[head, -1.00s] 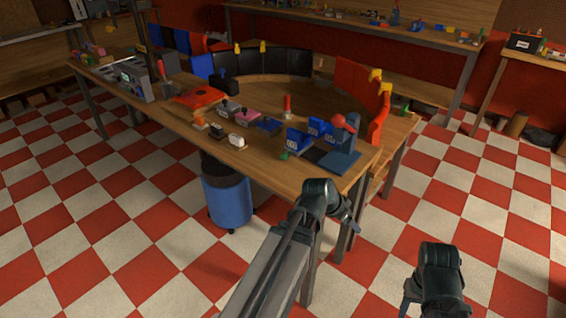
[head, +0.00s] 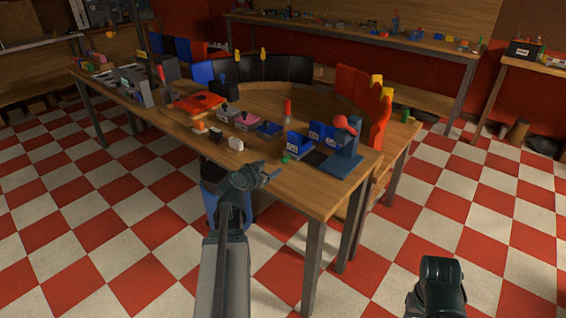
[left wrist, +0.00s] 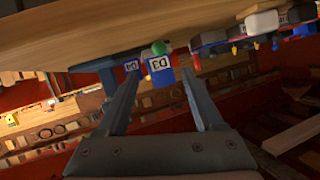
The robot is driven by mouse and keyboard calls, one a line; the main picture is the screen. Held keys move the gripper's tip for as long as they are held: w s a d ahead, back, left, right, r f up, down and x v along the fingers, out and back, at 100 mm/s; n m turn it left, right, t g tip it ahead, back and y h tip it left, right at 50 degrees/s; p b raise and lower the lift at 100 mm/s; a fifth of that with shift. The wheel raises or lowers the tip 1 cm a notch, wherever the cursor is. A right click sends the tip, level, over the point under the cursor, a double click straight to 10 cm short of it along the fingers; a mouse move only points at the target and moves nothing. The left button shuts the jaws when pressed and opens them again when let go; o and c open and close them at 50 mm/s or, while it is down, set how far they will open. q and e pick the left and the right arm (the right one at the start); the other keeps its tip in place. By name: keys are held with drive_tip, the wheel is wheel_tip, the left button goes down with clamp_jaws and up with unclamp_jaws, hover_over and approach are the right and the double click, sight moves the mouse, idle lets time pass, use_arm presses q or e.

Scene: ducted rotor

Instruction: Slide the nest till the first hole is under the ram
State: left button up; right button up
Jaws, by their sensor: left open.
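A blue stand with a red ball on top (head: 343,160) is at the right end of the bench; it looks like the press, but its ram is too small to make out. Blue bins (head: 299,146) stand just left of it; one labelled D3 (left wrist: 162,74) shows in the left wrist view. I cannot tell which part is the nest or see its holes. My left gripper (head: 266,174) is open and empty by the bench's front edge, left of the stand; its two fingers (left wrist: 159,80) are spread in the left wrist view. My right arm shows at lower right, its fingers hidden.
The wooden bench (head: 290,190) has a bare front strip. A red-orange tray-like piece (head: 200,102) and small blocks (head: 236,143) lie further left. Orange bins (head: 365,105) curve behind the stand. A blue drum is partly hidden under the bench. The checkered floor is open in front.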

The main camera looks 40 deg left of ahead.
sight(283, 161)
use_arm(q)
drive_tip(key=b+x, duration=0.4)
drive_tip(key=x, duration=0.9)
drive_tip(key=shift+f, duration=0.1)
clamp_jaws()
drive_tip(key=shift+s, duration=0.1)
idle(0.9)
